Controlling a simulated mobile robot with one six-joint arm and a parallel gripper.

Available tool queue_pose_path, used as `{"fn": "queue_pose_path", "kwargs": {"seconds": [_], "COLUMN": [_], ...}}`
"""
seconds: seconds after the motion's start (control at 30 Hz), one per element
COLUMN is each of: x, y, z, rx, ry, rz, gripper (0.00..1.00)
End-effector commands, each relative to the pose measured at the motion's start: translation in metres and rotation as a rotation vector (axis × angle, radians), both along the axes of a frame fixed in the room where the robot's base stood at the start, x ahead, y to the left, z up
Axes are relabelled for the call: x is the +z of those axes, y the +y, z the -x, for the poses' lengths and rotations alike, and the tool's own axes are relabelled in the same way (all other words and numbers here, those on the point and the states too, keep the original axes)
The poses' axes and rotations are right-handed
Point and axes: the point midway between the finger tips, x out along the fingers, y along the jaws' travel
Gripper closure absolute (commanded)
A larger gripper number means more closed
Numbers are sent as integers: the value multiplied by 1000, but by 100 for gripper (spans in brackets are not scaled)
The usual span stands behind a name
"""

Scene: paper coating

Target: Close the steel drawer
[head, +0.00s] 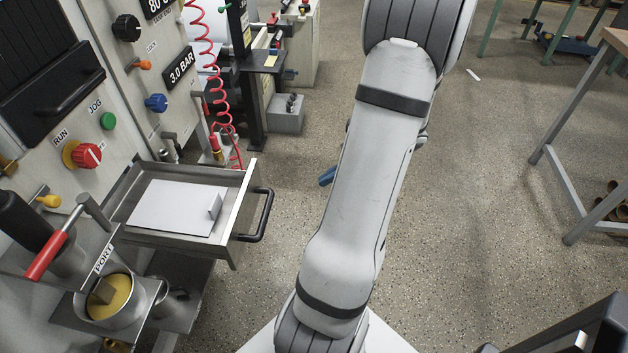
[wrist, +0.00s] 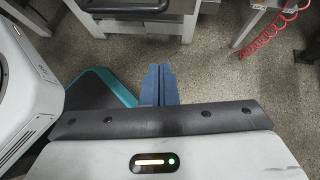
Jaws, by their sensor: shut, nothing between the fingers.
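The steel drawer (head: 178,241) stands pulled out from the machine at the left of the head view. A black bar handle (head: 262,216) is on its front. A white sheet (head: 175,205) and a small upright grey piece lie in it. My gripper (head: 327,177) shows as a small blue tip beyond my arm, to the right of the handle and apart from it; the arm hides the rest. In the wrist view my gripper's blue fingers (wrist: 160,84) are together, with nothing between them and floor beyond.
A lever with a red grip (head: 46,256) and a metal pot (head: 104,297) are left of the drawer. A coiled red hose (head: 213,85) hangs behind it. A workbench (head: 590,130) stands at the right. Open floor lies around my arm.

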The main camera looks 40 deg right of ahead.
Motion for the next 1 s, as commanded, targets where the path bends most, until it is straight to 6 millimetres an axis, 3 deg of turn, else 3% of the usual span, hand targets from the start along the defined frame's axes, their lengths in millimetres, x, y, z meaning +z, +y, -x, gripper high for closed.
{"fn": "queue_pose_path", "kwargs": {"seconds": [0.4,0.7,1.0], "x": [-55,-46,-45], "y": [53,76,78], "z": [-45,-66,-68], "rx": [10,8,6], "ry": [1,0,0], "rz": [0,2,2], "gripper": [100,100,100]}}
